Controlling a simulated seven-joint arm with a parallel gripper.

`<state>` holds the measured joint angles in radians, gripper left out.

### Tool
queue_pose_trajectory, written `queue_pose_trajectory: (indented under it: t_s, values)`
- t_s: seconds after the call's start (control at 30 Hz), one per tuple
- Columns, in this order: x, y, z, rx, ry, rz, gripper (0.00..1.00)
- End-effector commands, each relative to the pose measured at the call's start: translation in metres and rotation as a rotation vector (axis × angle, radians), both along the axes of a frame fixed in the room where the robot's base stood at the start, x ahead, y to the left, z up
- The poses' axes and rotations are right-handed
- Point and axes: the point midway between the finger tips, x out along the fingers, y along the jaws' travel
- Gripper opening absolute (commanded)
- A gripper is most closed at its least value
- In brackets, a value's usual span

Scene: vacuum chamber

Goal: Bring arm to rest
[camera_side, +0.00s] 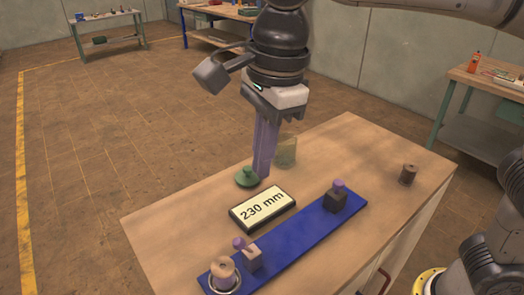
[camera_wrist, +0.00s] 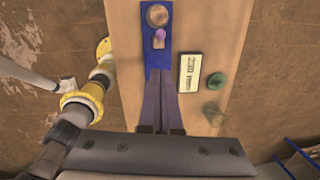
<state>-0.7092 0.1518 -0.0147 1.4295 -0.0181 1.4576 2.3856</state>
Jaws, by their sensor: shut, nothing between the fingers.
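My gripper (camera_side: 262,180) points down over the wooden table with its long grey-purple fingers together and nothing between them. In the side view its tips are near the green-knobbed lid (camera_side: 247,177) and the display reading 230 mm (camera_side: 262,207); the height above the table is hard to tell. In the wrist view the shut fingers (camera_wrist: 162,70) extend over the blue base plate (camera_wrist: 158,33). That plate (camera_side: 290,243) carries a dark block with a purple knob (camera_side: 336,197) at one end and a light block with a purple knob (camera_side: 250,254) near the other.
A cylindrical part (camera_side: 224,272) sits in a ring at the plate's near end. A glass jar (camera_side: 285,150) stands behind the fingers, and a small brown cylinder (camera_side: 408,174) stands at the table's right. The table (camera_side: 350,140) is bare between the jar and that cylinder.

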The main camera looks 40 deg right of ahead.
Motion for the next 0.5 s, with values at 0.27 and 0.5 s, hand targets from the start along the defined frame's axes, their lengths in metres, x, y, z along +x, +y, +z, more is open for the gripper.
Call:
queue_pose_trajectory:
  t_s: [0.27,0.5]
  values:
    - [-0.0011,0.0012,0.0088,-0.001,0.0,0.0,0.0]
    - [0.0002,-0.0005,0.0088,0.0,-0.001,-0.005,0.0]
